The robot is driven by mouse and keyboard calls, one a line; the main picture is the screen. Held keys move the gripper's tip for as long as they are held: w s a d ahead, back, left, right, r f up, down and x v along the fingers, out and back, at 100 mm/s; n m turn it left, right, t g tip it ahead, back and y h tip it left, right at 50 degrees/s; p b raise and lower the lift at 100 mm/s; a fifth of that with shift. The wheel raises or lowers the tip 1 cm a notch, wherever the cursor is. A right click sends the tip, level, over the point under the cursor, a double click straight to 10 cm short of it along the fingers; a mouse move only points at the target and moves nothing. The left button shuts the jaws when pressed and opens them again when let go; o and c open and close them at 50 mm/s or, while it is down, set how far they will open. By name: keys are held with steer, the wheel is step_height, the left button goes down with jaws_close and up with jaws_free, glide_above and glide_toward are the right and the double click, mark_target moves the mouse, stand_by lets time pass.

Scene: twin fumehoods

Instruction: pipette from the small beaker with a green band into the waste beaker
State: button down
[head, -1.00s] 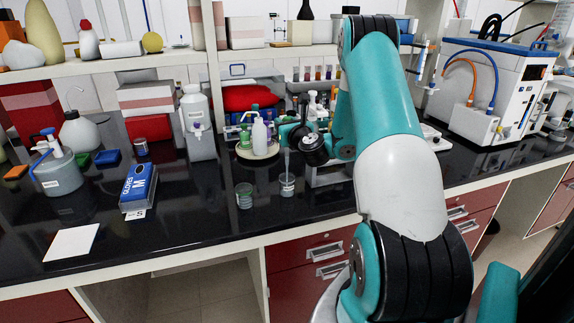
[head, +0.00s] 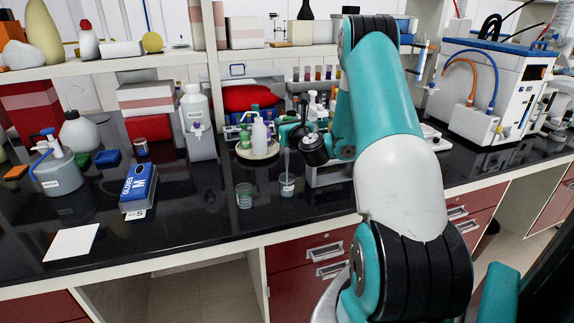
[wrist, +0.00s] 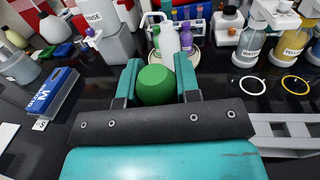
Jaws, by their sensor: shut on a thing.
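My gripper (head: 290,135) is shut on a pipette. The pipette's round green bulb (wrist: 155,86) shows between the two fingers in the wrist view. In the head view its thin pale stem (head: 287,162) hangs upright below the gripper, and its lower end meets a small clear beaker (head: 287,188). I cannot tell how deep the tip is in it. A second small clear beaker (head: 244,197), with a greenish tint, stands to the left, apart from the pipette. The bands and labels are too small to tell which beaker is which. Both beakers are hidden in the wrist view.
A round tray (head: 258,152) with wash bottles stands just behind the beakers. A blue glove box (head: 139,186) and a white sheet (head: 72,242) lie to the left. A grey rack (wrist: 285,130) is close on the right. The bench front near the beakers is clear.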

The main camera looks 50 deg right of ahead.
stand_by(0.4)
step_height(320, 180, up, 6)
steer(key=p, duration=0.5)
steer(key=shift+f+p, duration=0.1)
steer(key=shift+p, duration=0.3)
steer(key=c, duration=1.5)
jaws_free()
